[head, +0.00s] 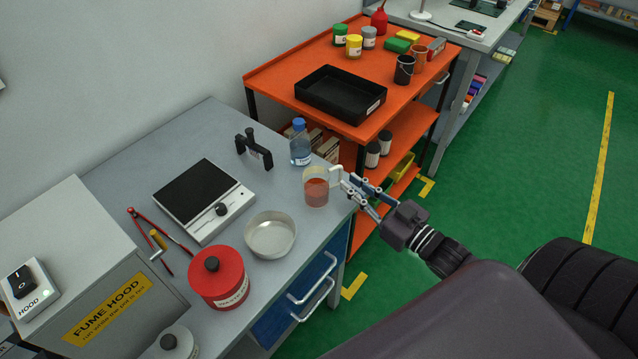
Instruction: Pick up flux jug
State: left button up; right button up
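The flux jug (316,190) is most likely the clear jug with reddish-brown liquid. It stands upright on the grey bench near its right edge, with its pale handle facing right. My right gripper (346,184) reaches in from the right, with its fingertips at the handle. Whether the fingers are closed on the handle or only beside it is too small to tell. My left gripper is not in view.
A blue-capped bottle (300,145) stands behind the jug. A metal dish (270,236), a red tin (217,279) and a hotplate (204,200) are to its left. An orange cart (285,75) with a black tray (340,94) stands behind the bench. Green floor is open at right.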

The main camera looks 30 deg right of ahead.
aim_at(340, 179)
jog(key=shift+w+r, duration=0.15)
jog(key=shift+w, duration=0.3)
jog(key=p+x, duration=0.1)
jog(key=x, duration=0.3)
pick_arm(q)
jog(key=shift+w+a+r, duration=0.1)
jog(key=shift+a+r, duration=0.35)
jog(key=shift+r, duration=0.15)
pick_arm(e)
grip_shut()
